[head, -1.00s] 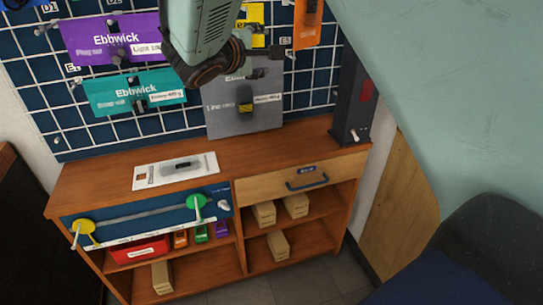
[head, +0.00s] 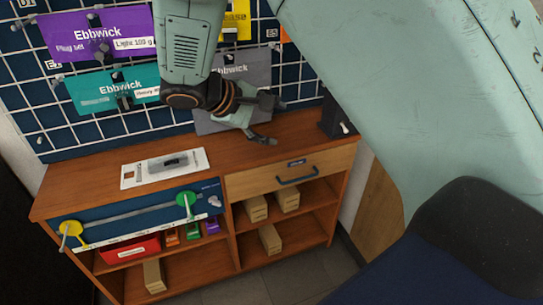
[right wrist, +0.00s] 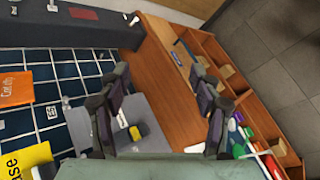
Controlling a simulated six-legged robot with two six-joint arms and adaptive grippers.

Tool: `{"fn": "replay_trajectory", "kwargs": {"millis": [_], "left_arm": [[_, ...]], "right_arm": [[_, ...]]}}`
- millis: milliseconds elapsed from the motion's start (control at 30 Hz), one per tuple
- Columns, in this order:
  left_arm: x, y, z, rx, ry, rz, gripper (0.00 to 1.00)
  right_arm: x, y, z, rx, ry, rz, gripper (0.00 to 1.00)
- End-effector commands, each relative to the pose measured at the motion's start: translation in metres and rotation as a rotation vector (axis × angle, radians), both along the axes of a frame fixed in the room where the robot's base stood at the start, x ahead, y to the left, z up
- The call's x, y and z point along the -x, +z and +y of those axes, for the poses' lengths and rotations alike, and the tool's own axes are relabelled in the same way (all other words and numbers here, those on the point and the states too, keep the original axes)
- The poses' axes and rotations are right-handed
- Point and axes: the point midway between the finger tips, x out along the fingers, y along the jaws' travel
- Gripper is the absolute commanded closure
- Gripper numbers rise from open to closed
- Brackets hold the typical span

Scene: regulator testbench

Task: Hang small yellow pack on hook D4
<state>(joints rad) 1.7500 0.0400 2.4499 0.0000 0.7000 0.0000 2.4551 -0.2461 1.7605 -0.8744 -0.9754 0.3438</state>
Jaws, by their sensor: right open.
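A yellow pack (head: 237,26) hangs on the blue grid board, partly hidden behind my right arm and cut off by the top edge in the head view. Its lettering ends in "ease". It also shows at the lower left of the right wrist view (right wrist: 27,160). My right gripper (head: 270,122) is open and empty, below and to the right of the yellow pack, in front of the grey pack and above the bench top. Its spread fingers also show in the right wrist view (right wrist: 161,90). Hook D4 cannot be made out. My left gripper is out of view.
Purple (head: 100,34), teal (head: 112,90) and grey (head: 250,70) packs hang nearby. An orange pack (right wrist: 15,89) shows in the wrist view. The bench (head: 100,187) carries a white card with a grey device (head: 165,167). A dark block (head: 332,120) stands at its right end.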

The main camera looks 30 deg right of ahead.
Motion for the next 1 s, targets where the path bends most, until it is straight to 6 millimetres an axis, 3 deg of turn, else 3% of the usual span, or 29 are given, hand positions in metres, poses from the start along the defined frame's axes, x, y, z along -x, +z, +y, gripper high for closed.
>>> {"fn": "replay_trajectory", "kwargs": {"millis": [300,533,867,1000], "left_arm": [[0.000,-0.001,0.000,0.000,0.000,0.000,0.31],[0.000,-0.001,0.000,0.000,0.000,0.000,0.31],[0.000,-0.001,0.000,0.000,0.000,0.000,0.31],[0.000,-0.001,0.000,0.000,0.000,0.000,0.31]], "right_arm": [[0.032,-0.038,0.017,-0.165,-0.129,0.098,0.36],[0.045,-0.052,0.027,-0.238,-0.183,0.132,0.36],[0.045,-0.055,0.030,-0.256,-0.182,0.136,0.36],[0.027,-0.067,0.041,-0.332,-0.116,0.077,0.36]]}}
